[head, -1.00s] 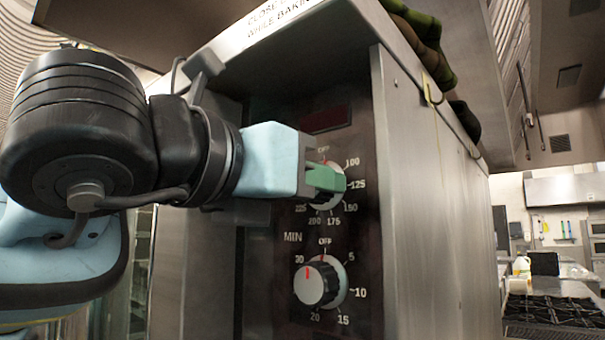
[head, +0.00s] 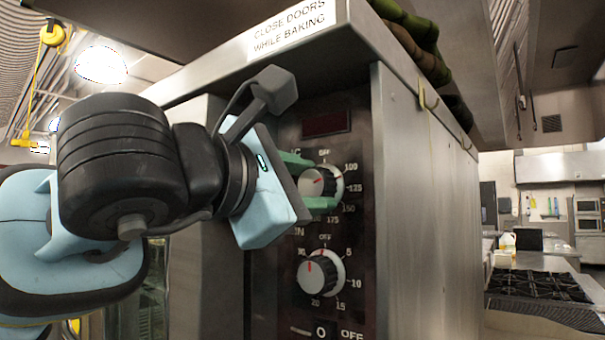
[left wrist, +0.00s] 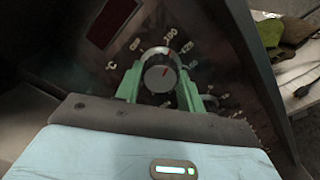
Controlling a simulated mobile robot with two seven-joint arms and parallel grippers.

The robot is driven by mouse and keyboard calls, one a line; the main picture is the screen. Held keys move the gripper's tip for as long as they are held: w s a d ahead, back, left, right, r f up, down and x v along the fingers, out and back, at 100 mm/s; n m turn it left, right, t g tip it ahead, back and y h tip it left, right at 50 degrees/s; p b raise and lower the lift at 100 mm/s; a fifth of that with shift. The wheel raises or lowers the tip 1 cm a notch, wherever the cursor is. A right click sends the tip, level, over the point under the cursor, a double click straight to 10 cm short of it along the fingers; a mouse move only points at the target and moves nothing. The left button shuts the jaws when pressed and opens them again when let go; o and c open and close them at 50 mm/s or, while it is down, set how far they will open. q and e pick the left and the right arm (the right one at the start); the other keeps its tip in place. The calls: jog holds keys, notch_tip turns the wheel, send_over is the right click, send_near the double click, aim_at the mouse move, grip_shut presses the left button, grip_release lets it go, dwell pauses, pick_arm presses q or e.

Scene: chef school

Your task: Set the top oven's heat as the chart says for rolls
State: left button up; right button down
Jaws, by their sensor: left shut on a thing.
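The top oven's heat knob (head: 313,184) is round with a silver face and a red mark, on a dark panel. Its dial runs from OFF through 100, 125, 150 and on. My left gripper (head: 318,181) has its green fingers on opposite sides of this knob, shut on it. In the left wrist view the knob (left wrist: 160,78) sits between the fingertips. Its red mark tilts to the upper right in the head view, roughly toward 100 to 125; the exact value is unclear. My right gripper and the chart are not in view.
Below is the minute timer knob (head: 318,273), its red mark near the top. A dark display (head: 326,122) sits above the heat knob. The steel oven side (head: 425,200) is right of the panel. A stove (head: 540,285) stands farther right.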

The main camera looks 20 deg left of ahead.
pick_arm(q)
jog(key=m+p, duration=0.1)
jog(key=m, duration=0.4)
jog(key=shift+r+m, duration=0.15)
jog(key=shift+m, duration=0.15)
jog(key=m, duration=0.6)
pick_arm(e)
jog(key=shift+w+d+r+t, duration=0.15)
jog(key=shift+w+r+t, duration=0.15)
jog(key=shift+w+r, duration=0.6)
pick_arm(q)
jog(key=shift+m, duration=0.4)
jog(key=o, duration=1)
jog(key=shift+c, duration=0.2)
jog(key=v, duration=0.7)
jog(key=shift+s+a, duration=0.15)
jog(key=shift+s, duration=0.2)
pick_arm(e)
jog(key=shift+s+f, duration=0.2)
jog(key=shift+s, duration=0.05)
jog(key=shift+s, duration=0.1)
